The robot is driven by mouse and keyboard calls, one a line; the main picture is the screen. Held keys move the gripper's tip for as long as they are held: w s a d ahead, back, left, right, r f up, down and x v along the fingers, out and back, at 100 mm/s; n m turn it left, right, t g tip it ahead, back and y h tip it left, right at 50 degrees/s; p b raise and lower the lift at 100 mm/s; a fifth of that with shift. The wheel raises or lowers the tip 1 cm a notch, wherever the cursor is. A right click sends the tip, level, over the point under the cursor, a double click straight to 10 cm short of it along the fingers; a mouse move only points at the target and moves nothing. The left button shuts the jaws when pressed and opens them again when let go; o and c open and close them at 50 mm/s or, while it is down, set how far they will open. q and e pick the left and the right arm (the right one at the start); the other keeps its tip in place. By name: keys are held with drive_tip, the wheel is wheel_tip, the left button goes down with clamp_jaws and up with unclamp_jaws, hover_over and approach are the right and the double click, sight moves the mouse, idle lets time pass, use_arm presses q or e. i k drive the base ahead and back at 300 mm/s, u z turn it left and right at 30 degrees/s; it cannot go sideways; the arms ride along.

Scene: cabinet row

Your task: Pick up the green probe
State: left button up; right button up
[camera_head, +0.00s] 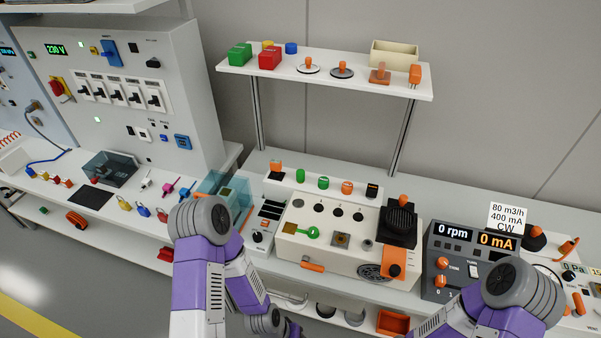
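No item is clearly marked as the green probe. Small green-topped pieces stand in a row on the narrow white ledge behind the cream instrument: one green piece (300,175) and another green piece (323,182), between orange-topped ones. I cannot tell which one is the probe. My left arm rises at the lower centre-left and my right arm at the lower right. Neither gripper's fingers show.
A raised white shelf (330,82) holds green and red blocks, discs and a cream bin (394,54). A grey meter box (455,262) stands right of the cream instrument. A switch cabinet (112,110) stands at left. An orange tray (393,323) sits below the bench.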

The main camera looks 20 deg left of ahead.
sight(299, 173)
drive_tip(key=k, duration=0.5)
drive_tip(key=u, duration=1.75)
drive_tip(key=i, duration=1.35)
drive_tip(key=z, duration=1.95)
